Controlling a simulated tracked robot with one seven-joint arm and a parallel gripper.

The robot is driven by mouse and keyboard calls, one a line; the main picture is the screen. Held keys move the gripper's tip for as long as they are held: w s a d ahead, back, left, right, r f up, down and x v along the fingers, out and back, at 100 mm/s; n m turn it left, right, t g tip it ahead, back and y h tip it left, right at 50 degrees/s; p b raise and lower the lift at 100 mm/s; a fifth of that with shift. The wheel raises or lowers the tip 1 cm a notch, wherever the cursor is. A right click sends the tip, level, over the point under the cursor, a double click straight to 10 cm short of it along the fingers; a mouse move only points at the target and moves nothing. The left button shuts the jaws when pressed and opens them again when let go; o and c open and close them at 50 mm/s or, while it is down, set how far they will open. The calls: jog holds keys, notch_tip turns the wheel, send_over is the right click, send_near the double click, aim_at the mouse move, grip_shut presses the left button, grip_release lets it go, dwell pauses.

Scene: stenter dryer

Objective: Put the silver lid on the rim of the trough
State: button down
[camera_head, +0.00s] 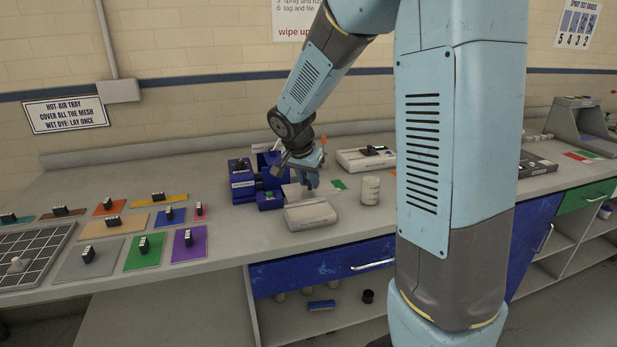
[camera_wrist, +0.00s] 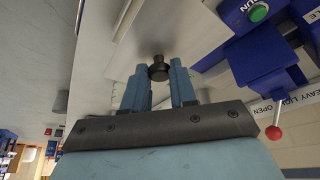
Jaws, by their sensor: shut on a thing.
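My gripper (camera_head: 312,187) is low over the bench, just above and behind the pale grey trough (camera_head: 311,217). In the wrist view my gripper (camera_wrist: 158,74) has its two blue fingers shut on the black knob (camera_wrist: 157,70) of the silver lid. The silver lid (camera_wrist: 178,32) shows as a pale flat plate around the knob, partly hidden by the fingers. In the head view the lid is hard to tell from the trough's pale top. I cannot tell whether the lid touches the rim.
A blue machine (camera_head: 243,183) stands close on the left; its red-knobbed lever (camera_wrist: 274,132) shows in the wrist view. A white cup (camera_head: 370,190) stands right of the trough, and a white device (camera_head: 366,159) behind it. Coloured swatches (camera_head: 189,243) lie on the left.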

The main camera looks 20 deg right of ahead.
aim_at(307, 192)
jog(key=shift+f, duration=3.05)
jog(key=c, duration=0.8)
grip_release()
jog(key=shift+r, duration=0.1)
jog(key=v, duration=1.2)
jog(key=shift+s+r, duration=0.1)
jog(key=shift+r, duration=0.25)
jog(key=s+d+r+n+y, duration=0.1)
jog(key=s+r+n, duration=0.1)
jog(key=s, duration=0.6)
jog(key=s+d+r+n+t+y, duration=0.1)
jog(key=s+r+n, duration=0.2)
jog(key=s, duration=0.5)
jog(key=s+d+r+n+t+y, duration=0.1)
jog(key=s+n, duration=0.3)
jog(key=s, duration=0.4)
jog(key=shift+s+d+r, duration=0.15)
jog(key=shift+d+r, duration=0.35)
jog(key=shift+r, duration=0.35)
